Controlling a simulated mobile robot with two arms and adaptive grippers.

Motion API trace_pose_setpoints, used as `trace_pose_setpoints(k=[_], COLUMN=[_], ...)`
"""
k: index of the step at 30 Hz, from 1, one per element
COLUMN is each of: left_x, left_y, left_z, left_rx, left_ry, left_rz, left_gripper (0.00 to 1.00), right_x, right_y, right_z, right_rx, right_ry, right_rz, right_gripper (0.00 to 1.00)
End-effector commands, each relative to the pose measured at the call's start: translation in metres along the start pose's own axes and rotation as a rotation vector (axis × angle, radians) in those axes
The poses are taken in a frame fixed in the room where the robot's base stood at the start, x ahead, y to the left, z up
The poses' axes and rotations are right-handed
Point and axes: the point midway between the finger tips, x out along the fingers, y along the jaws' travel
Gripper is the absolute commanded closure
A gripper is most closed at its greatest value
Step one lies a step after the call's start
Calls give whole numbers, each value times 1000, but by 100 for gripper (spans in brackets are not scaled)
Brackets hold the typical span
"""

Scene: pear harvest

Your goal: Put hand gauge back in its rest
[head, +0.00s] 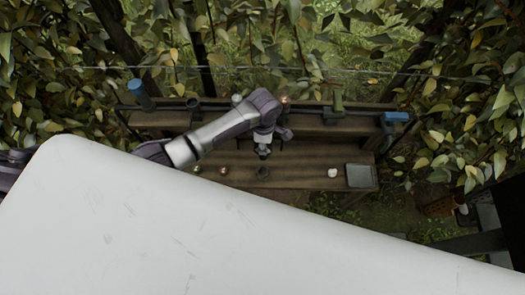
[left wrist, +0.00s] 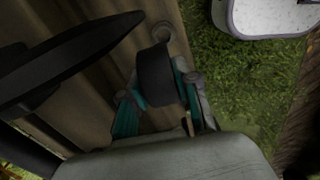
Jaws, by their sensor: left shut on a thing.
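My left gripper (head: 263,150) reaches over the middle of the wooden bench in the head view. In the left wrist view its teal-padded fingers (left wrist: 157,100) are shut on a dark, round, band-like thing (left wrist: 156,72), which looks like the hand gauge. Whether the held thing touches the bench is unclear. My right gripper is not in view.
The bench carries a blue cylinder (head: 139,92) at left, a green stand (head: 335,106), a blue piece (head: 397,117), a white item (head: 332,173) and a grey tray (head: 360,176). Small round fruit (head: 197,170) lie left of the gripper. Leafy branches hang on both sides.

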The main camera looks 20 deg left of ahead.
Motion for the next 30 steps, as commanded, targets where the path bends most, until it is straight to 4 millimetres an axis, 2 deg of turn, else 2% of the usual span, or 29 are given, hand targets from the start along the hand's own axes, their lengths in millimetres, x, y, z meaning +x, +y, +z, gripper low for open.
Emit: trace_pose_setpoints(k=[1, 3, 14, 28, 30], left_x=[11, 19, 36, 72, 75], left_y=[-5, -8, -9, -9, -10], left_z=[0, -1, -2, -3, -2], left_rx=[-31, -62, -81, -79, -80], left_ry=[-1, -1, -1, 0, -1], left_rz=[-2, 1, 5, 5, 2], left_gripper=[100, 100, 100, 100, 100], right_x=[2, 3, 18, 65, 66], right_y=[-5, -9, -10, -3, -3], right_z=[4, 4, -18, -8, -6], right_rx=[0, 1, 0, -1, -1], right_ry=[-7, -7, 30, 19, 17], right_rz=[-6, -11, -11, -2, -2], right_gripper=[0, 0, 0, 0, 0])
